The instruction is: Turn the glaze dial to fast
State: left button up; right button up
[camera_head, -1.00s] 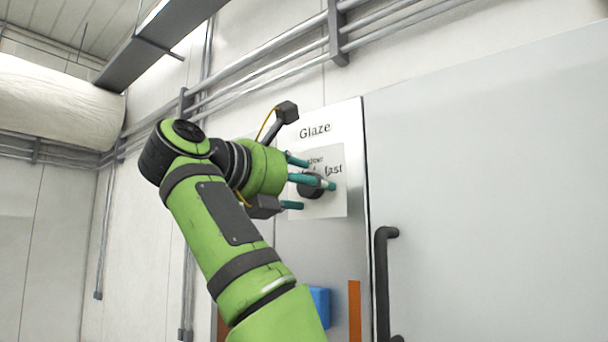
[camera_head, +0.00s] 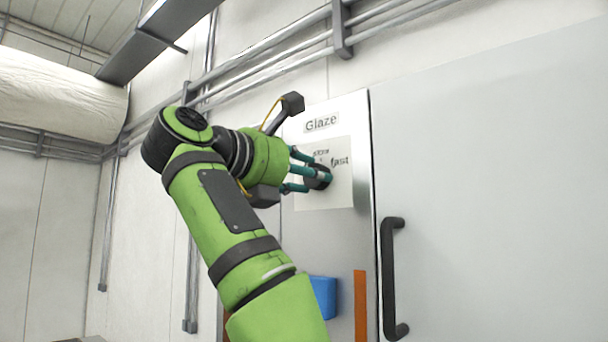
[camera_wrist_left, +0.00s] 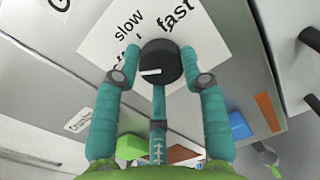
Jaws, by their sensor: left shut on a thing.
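The glaze dial is a round black knob (camera_head: 316,183) on a white label plate (camera_head: 338,202) under the word "Glaze". In the left wrist view the knob (camera_wrist_left: 165,58) carries a white mark that points left, away from "fast". "Slow" stands at its upper left and "fast" at its upper right. Another word between them and the left finger is partly hidden. My left gripper (camera_head: 312,172) is shut on the knob. In the left wrist view its teal fingers (camera_wrist_left: 160,66) stand around the knob, one on each side and one below. My right gripper is out of view.
A dark door handle (camera_head: 391,280) stands on the large grey door right of the panel. A blue box (camera_head: 323,297) and an orange strip (camera_head: 360,305) are below the plate. Pipes (camera_head: 270,55) run along the wall above.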

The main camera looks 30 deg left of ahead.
pick_arm(q)
jog(key=m+b, duration=0.5)
jog(key=m, duration=1.1)
jog(key=shift+d+y, duration=0.1)
jog(key=shift+y, duration=0.3)
jog(key=m+b, duration=0.1)
jog(key=m, duration=0.5)
dwell(0.3)
jog(key=o, duration=1)
jog(key=shift+o, duration=0.6)
jog(key=shift+w, duration=0.1)
jog(key=shift+w+d, duration=0.1)
